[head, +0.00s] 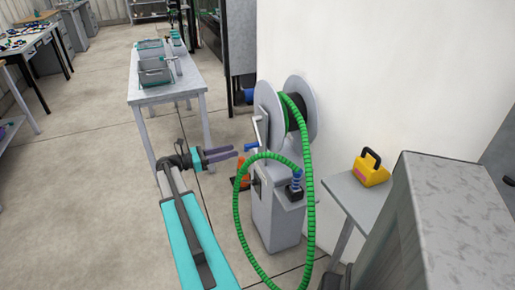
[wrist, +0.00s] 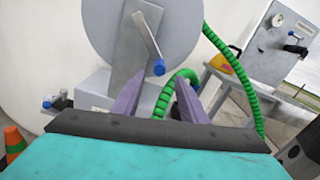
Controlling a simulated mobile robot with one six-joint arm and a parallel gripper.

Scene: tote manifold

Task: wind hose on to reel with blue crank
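The reel (head: 268,105) is grey, with two round side plates on a grey stand (head: 275,215). A crank arm (head: 257,128) on its side ends in a blue handle (head: 250,147). The green ribbed hose (head: 309,180) passes over the reel's drum, hangs down and loops back to a blue fitting (head: 297,178) on the stand. My gripper (head: 236,152) is open, just left of the blue handle. In the wrist view the blue handle (wrist: 158,67) shows beyond and between the fingertips (wrist: 160,82). It appears untouched, with nothing between the fingers.
An orange cone (head: 242,172) stands beside the reel stand. A small table (head: 352,200) on the right holds a yellow box (head: 371,170) with a black handle. A grey table (head: 180,85) with bins is behind on the left. Open floor (head: 90,190) lies left of my arm.

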